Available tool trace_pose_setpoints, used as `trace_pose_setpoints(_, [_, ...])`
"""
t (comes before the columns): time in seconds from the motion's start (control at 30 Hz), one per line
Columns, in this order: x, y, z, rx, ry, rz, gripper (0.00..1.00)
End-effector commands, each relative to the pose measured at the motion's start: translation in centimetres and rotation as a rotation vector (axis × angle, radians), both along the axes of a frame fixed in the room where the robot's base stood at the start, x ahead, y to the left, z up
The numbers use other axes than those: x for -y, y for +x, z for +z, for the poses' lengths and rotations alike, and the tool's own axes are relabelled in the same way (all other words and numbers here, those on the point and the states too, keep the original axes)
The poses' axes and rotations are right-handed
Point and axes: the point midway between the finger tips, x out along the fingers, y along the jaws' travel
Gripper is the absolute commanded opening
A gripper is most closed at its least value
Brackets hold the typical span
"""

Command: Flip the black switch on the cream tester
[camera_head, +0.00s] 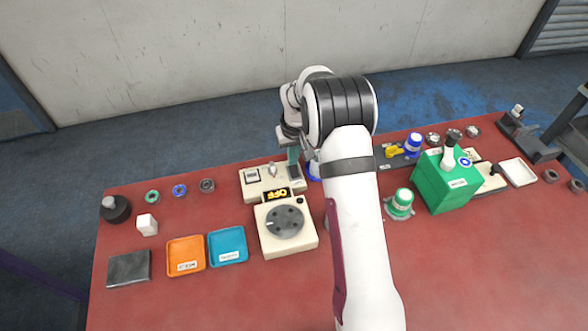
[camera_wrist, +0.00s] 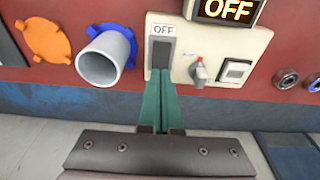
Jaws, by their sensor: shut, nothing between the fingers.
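The cream tester (camera_head: 262,188) stands on the red table near its far edge, and it also shows in the wrist view (camera_wrist: 215,50). Its display (camera_head: 277,195) reads OFF in lit letters. The black switch (camera_wrist: 161,53), a dark rectangle under a small OFF label, is at the left of the tester in the wrist view. A small toggle (camera_wrist: 198,72) and a white square button (camera_wrist: 235,72) sit beside it. My gripper (camera_wrist: 161,76) is shut and empty, its green fingertips right at the switch's lower edge. I cannot tell whether they touch it.
A cream box with a grey dial (camera_head: 285,222) stands in front of the tester. An orange tray (camera_head: 186,254) and a blue tray (camera_head: 228,246) lie to the left. A green box (camera_head: 443,182) stands to the right. A grey tube (camera_wrist: 100,62) is near my fingers.

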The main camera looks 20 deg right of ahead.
Motion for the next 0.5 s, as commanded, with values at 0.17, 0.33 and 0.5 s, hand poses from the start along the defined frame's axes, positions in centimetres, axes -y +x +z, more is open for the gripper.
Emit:
trace_pose_setpoints(0.17, [0.00,0.01,-0.27,0.000,0.000,0.000,0.00])
trace_pose_setpoints(0.33, [0.00,0.01,-0.53,0.000,0.000,0.000,0.00])
trace_pose_setpoints(0.5, [0.00,0.01,-0.81,0.000,0.000,0.000,0.00])
